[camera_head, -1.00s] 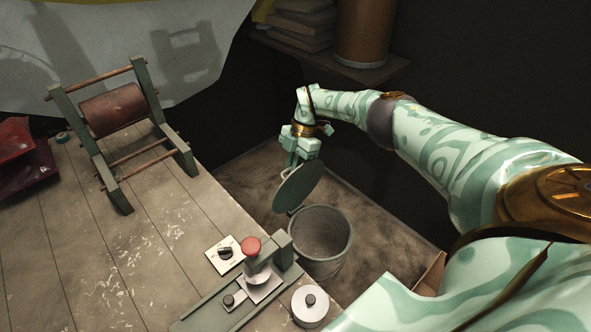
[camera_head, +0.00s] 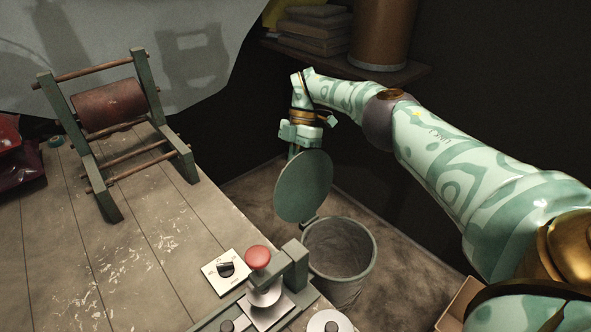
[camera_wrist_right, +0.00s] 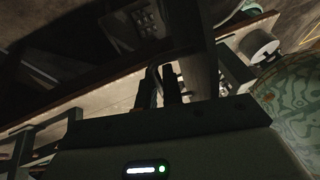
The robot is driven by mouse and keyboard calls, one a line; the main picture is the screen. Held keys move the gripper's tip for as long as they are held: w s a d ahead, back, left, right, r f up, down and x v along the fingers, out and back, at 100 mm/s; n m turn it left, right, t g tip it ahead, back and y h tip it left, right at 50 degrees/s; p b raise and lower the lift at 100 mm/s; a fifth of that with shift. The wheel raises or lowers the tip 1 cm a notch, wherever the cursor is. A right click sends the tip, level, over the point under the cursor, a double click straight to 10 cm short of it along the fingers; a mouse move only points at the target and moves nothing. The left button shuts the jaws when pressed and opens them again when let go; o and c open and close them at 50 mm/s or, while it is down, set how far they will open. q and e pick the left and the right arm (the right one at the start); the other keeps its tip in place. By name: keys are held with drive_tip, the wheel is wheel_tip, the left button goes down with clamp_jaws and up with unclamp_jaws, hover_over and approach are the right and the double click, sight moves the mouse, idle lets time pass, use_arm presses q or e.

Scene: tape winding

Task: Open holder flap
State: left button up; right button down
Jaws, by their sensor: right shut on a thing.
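A round green flap (camera_head: 303,187) stands raised above the rim of an open round holder (camera_head: 340,258) beside the table edge. The flap's lower edge meets the holder's rim near a small hinge (camera_head: 311,222). The inside of the holder shows, and its bottom is dark. My right gripper (camera_head: 302,147) is at the top edge of the flap and shut on it; the flap partly hides the fingertips. In the right wrist view the gripper's dark fingers (camera_wrist_right: 159,85) show close together, but the contact there is too dark to make out. My left gripper is in neither view.
On the table are a red-topped press (camera_head: 258,262), a switch plate (camera_head: 224,270), a white round pot (camera_head: 328,322) at the near edge and a wooden frame with a red roll (camera_head: 108,106). A shelf (camera_head: 340,62) with books and a drum stands behind my right arm.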

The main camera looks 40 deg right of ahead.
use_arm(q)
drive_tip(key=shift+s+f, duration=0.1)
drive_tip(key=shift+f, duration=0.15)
use_arm(e)
drive_tip(key=shift+a+f, duration=0.1)
drive_tip(key=shift+f, duration=0.1)
drive_tip(key=c, duration=1.6)
unclamp_jaws()
drive_tip(key=shift+o, duration=0.2)
drive_tip(key=shift+r, duration=0.1)
